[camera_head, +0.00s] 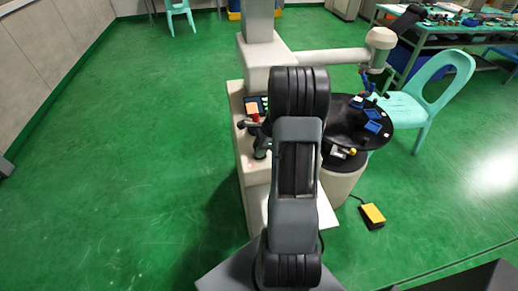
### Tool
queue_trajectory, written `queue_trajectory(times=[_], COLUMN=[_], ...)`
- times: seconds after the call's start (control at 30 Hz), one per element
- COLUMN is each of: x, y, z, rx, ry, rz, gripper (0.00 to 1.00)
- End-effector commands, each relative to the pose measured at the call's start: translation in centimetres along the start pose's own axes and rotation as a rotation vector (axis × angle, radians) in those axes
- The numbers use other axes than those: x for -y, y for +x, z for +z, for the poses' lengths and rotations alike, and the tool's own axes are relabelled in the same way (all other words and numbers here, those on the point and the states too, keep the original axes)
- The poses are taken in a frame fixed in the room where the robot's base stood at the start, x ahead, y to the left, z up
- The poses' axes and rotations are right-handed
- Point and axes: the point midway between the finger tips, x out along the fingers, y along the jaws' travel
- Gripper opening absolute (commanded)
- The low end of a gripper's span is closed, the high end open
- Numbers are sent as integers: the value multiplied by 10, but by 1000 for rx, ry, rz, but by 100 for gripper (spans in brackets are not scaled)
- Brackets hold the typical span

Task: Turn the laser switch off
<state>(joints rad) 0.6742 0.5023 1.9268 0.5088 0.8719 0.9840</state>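The beige machine (245,170) stands in the middle of the view, partly behind my dark arm. A small panel (257,105) with an orange-lit area is on its front, left of my arm. A small red part (255,117) and a dark lever-like part (245,124) show just below it. I cannot tell which part is the laser switch, or its position.
A round black table (345,125) with blue boxes (373,121) stands right of my arm. A turquoise chair (430,92) is beside it. A yellow pedal (372,214) lies on the floor. The green floor on the left is clear.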

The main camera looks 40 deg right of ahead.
Motion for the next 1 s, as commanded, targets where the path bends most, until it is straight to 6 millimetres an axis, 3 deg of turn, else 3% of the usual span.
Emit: queue_trajectory(times=[0.3, 0.67, 1.0], x=[0, 0, 0], y=[0, 1, 1], z=[0, 0, 0], rx=[0, 0, 1], ry=[0, -27, -237], rz=[0, 13, 102], gripper=[0, 0, 0])
